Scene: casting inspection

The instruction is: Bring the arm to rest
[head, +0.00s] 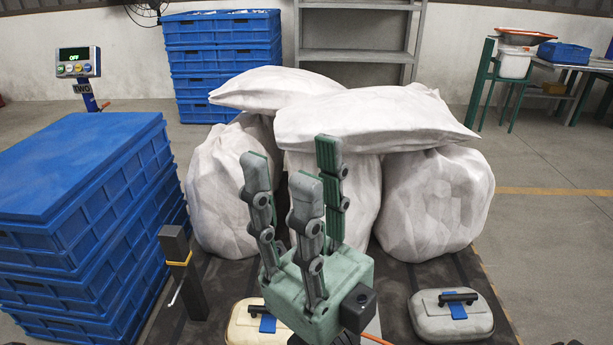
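My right gripper (293,172) stands in the lower middle of the head view. It has a pale green palm and three grey and green fingers pointing up. The fingers are apart with nothing held between them, so it is open. Behind it are white sacks, and it hides part of them. My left gripper is not in view.
Several white sacks (436,200) are piled behind the gripper. Blue crates (75,250) are stacked at left, with more blue crates (222,55) at the back. A cream case (250,325) and a grey case (452,318) lie low in front. A dark post (186,285) stands left.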

